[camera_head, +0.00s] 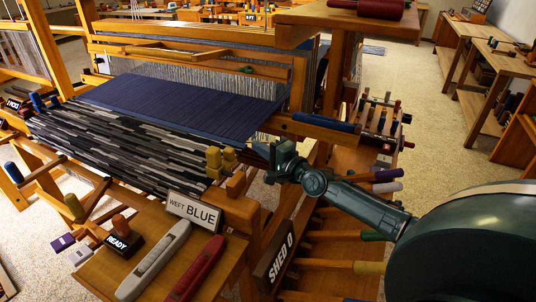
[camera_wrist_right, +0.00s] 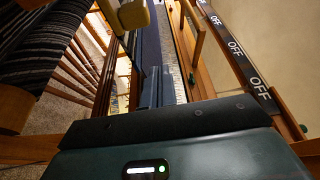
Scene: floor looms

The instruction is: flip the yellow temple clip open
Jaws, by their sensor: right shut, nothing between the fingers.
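The yellow temple clip (camera_head: 213,160) sits at the right edge of the striped cloth on the loom, with a second yellow piece just right of it. Whether it is open or closed cannot be told at this size. A yellow block (camera_wrist_right: 133,14) shows at the top of the right wrist view, cut off by the frame. My right gripper (camera_head: 259,149) is just right of the yellow pieces, apart from them, pointing left. Its fingers (camera_wrist_right: 160,88) are together and empty in the wrist view. My left gripper is out of view.
The blue warp (camera_head: 180,105) stretches behind the striped cloth (camera_head: 120,147). A "WEFT BLUE" sign (camera_head: 193,210), a grey shuttle (camera_head: 153,262) and a red shuttle (camera_head: 196,268) are at the front.

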